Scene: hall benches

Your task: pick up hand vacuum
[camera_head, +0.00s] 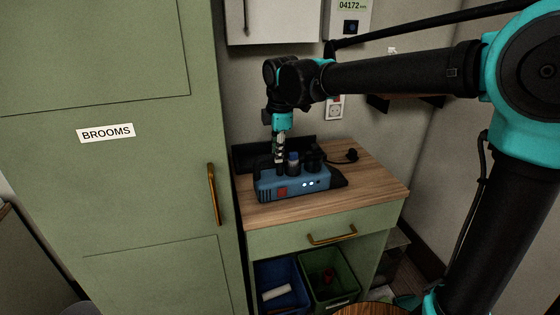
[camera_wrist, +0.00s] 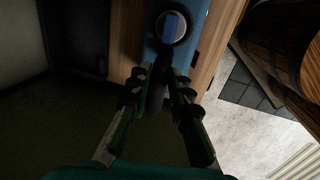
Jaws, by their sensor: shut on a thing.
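The hand vacuum (camera_head: 293,184) is a blue and black device with a red patch and small white lights on its side. It stands on the wooden top of a green cabinet in the head view. My gripper (camera_head: 280,160) points down onto it from above. In the wrist view, my gripper (camera_wrist: 160,84) has its two fingers on either side of a dark part of the vacuum, below a blue knob on its blue body (camera_wrist: 186,25). The gripper is shut on the hand vacuum. Whether any gap lies under the vacuum cannot be told.
The wooden top (camera_head: 375,184) has free room to the right of the vacuum. A black cord with a plug (camera_head: 350,156) lies behind. A tall green cupboard labelled BROOMS (camera_head: 150,190) stands close on the left. Blue (camera_head: 270,275) and green (camera_head: 345,270) bins sit below the drawer.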

